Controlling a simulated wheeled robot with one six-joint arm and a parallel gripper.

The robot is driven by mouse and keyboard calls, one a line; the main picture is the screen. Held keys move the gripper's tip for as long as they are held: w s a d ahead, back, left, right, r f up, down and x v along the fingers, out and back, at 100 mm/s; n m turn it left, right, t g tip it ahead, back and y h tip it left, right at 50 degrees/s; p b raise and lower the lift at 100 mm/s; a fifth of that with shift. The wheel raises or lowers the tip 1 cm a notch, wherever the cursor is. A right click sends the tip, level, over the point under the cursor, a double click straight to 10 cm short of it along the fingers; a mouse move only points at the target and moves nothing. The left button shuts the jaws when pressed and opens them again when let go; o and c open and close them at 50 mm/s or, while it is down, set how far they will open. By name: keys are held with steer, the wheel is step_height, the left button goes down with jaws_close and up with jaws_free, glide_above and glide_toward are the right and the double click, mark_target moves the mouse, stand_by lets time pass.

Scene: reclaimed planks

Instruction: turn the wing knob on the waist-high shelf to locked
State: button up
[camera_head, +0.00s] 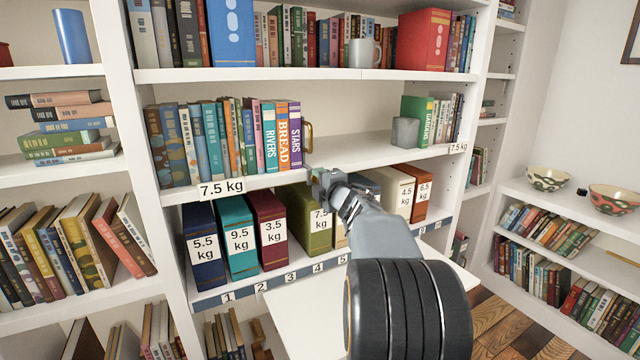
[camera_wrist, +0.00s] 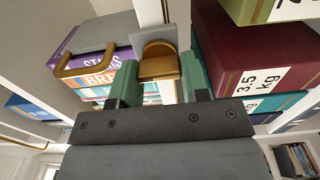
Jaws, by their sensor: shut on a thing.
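The brass wing knob (camera_wrist: 160,64) shows in the wrist view, in front of a small grey plate (camera_wrist: 146,31) at the shelf's front edge. My gripper (camera_wrist: 159,77) has its two green fingers on either side of the knob and is shut on it. In the head view my gripper (camera_head: 322,180) is at the front edge of the waist-high shelf (camera_head: 350,150), right of the 7.5 kg label, and the knob is hidden behind it. I see no locked marking, so I cannot tell the knob's setting.
A brass handle (camera_head: 308,138) stands beside the purple STARS book (camera_head: 295,135), just above my gripper. Weight-labelled boxes, including a maroon 3.5 kg box (camera_head: 268,230), stand close below. The middle of the shelf is clear up to a grey block (camera_head: 405,132).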

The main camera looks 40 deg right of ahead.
steer(key=o, duration=0.9)
steer(key=shift+o, duration=0.2)
steer(key=s+a+p, duration=0.1)
steer(key=s+a, duration=0.1)
steer(key=s, duration=1.1)
steer(key=shift+s, duration=0.3)
steer(key=a+r+m+g+h+p, duration=0.3)
steer(key=a+r+m+g+p, duration=0.3)
steer(key=m+p, duration=0.55)
steer(key=s+a+f+m+g+y+p, duration=0.2)
steer(key=s+a+g+p, duration=0.2)
steer(key=a, duration=0.5)
steer(key=s+a+f+m+g+y+p, duration=0.1)
steer(key=s+a+m+g+y+p, duration=0.2)
steer(key=s+a+p, duration=0.3)
steer(key=a+g, duration=0.1)
steer(key=a, duration=0.2)
steer(key=shift+s+a+f+y, duration=0.2)
steer(key=shift+s+f+y, duration=0.1)
steer(key=shift+s+f, duration=0.1)
